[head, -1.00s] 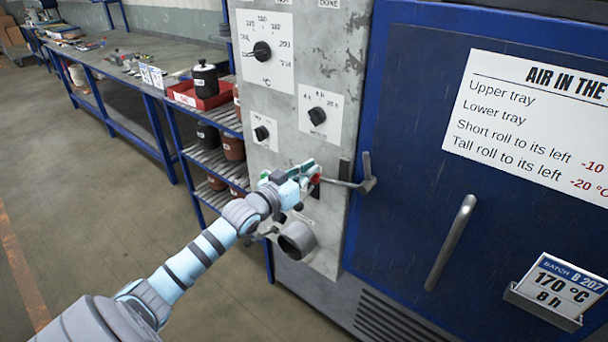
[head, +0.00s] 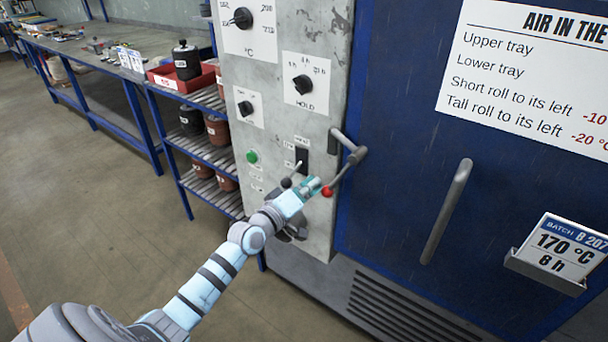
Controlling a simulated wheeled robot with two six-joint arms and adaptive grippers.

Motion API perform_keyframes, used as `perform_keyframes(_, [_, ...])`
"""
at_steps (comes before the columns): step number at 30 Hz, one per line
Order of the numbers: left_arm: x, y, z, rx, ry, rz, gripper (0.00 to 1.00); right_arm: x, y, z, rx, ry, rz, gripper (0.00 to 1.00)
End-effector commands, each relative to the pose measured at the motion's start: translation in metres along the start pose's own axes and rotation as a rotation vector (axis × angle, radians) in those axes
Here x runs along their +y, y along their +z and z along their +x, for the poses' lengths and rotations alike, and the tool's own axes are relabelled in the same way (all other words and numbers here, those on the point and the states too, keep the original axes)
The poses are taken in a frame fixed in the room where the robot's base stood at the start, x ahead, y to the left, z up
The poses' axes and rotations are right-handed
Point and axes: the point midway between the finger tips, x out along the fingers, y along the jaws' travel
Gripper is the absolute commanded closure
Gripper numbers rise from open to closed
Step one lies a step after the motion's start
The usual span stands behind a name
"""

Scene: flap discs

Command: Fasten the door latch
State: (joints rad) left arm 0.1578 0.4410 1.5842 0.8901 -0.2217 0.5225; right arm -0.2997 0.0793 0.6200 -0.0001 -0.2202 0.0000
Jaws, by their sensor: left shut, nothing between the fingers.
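The door latch (head: 352,158) is a grey bent lever at the left edge of the blue oven door (head: 400,130). Its short arm points up and left over the grey panel. Its long arm slopes down and left to a red ball knob (head: 327,191). My left gripper (head: 313,186) is shut and empty, with its tips right beside the knob on its left. I cannot tell whether they touch it. My right gripper is not in view.
The grey control panel (head: 310,130) carries dials, a green button (head: 252,156) and a small lever (head: 291,172) close to my left gripper. A fixed door handle (head: 447,210) and a batch card (head: 565,250) are to the right. Shelves with pots stand left.

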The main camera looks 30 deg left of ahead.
Motion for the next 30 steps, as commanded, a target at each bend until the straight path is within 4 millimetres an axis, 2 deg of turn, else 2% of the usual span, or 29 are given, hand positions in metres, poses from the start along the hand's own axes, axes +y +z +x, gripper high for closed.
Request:
perform_keyframes(6, [-0.001, 0.027, 0.001, 0.000, 0.010, -0.192, 1.00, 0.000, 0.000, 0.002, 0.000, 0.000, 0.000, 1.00])
perform_keyframes(15, [0.004, 0.052, 0.003, 0.000, 0.020, -0.379, 1.00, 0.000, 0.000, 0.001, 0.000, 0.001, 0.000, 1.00])
perform_keyframes(30, [0.007, 0.063, 0.003, 0.000, 0.024, -0.463, 1.00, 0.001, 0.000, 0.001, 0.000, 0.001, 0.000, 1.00])
